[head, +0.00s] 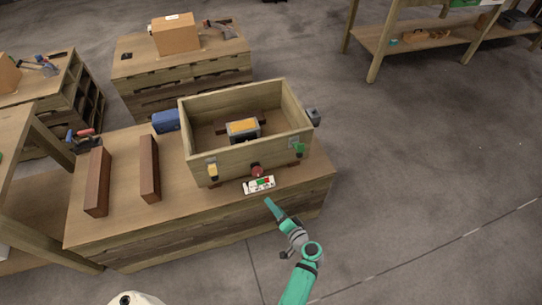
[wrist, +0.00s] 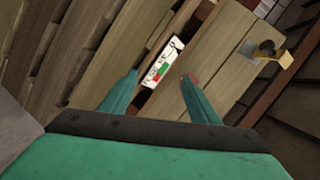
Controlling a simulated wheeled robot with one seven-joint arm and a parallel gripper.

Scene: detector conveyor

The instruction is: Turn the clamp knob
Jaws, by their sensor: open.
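A wooden box (head: 195,142) on a bench has three coloured fittings on its front wall: a yellow one (head: 212,171) at left, a round red knob (head: 257,171) in the middle and a green one (head: 299,150) at right. I cannot tell which is the clamp knob. My gripper (head: 268,202) is in front of the bench, apart from the box. In the wrist view my gripper (wrist: 160,76) is open and empty. The red knob (wrist: 191,77) is mostly hidden behind the right finger. A brass-coloured fitting with a dark knob (wrist: 268,48) shows at upper right.
A white panel (head: 259,185) with green and red buttons lies in front of the box; it also shows between my fingers in the wrist view (wrist: 161,62). Two brown blocks (head: 97,182) and a blue item (head: 166,121) stand at left.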

